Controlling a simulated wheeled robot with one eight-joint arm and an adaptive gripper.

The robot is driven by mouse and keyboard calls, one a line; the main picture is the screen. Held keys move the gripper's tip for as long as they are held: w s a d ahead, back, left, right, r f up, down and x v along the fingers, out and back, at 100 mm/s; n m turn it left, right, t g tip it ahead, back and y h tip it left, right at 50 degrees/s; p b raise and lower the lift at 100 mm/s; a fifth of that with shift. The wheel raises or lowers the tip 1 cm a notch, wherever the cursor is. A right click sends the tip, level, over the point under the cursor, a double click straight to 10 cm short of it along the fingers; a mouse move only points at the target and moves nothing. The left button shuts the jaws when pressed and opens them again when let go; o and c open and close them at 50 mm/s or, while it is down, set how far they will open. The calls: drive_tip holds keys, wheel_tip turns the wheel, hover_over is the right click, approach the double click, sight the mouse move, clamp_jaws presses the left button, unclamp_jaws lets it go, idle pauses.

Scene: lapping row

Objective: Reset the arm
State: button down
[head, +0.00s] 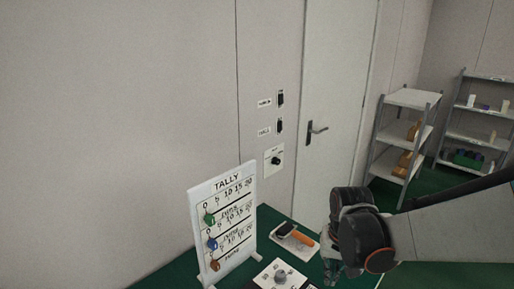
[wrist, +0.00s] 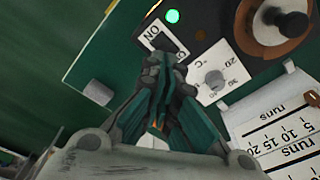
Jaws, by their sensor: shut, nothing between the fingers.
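My gripper (head: 333,272) is at the lower right of the head view, at the end of my dark arm, low by the green table (head: 310,231). In the wrist view my gripper (wrist: 168,62) points toward a panel with an ON label (wrist: 155,36), and its fingers are together with nothing visible between them. Whether the fingertips touch the panel, I cannot tell. A white dial plate marked °C (wrist: 222,68) with a pale knob lies just right of the fingers.
A white TALLY board (head: 225,222) with coloured beads stands on the table. A tray (head: 304,250) holds a dark and an orange item. Wall switches (head: 280,98), a wall knob (head: 277,160) and a door (head: 335,100) are behind. Shelves (head: 412,97) stand at right. A green light (wrist: 172,16) shows.

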drive_tip(key=s+r+n+t, duration=0.2)
drive_tip(key=s+r+t, duration=0.4)
drive_tip(key=s+r, duration=0.6)
drive_tip(key=shift+r+n, duration=0.3)
drive_tip(key=shift+r, duration=0.15)
